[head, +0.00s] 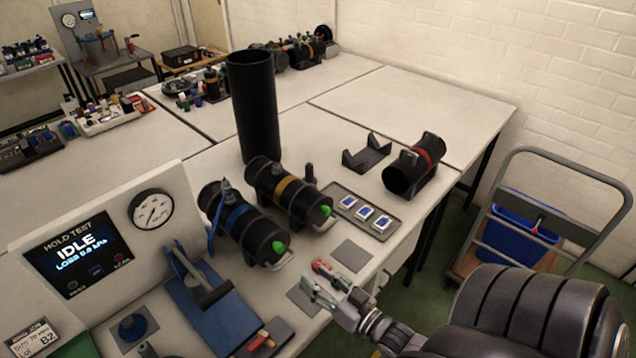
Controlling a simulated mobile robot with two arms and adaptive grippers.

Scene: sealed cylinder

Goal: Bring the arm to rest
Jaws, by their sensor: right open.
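My right gripper (333,297) is open and empty near the front edge of the table (290,175). My right arm comes in from the lower right. A small red-and-green object (330,270) lies just beyond the fingers; I cannot tell whether they touch it. A blue-banded black cylinder (243,222) and a yellow-banded black cylinder (289,193) lie side by side, each with a green knob at its near end. A red-banded cylinder (412,167) lies farther right, its near end dark. My left gripper is not in view.
A hold test panel (85,262) reading IDLE stands at left by a blue fixture (205,310). A tall black tube (254,108) stands upright behind the cylinders. An empty cradle (367,153) and a tray (347,200) of blue-and-white pieces lie mid-table. A cart (545,215) stands at right.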

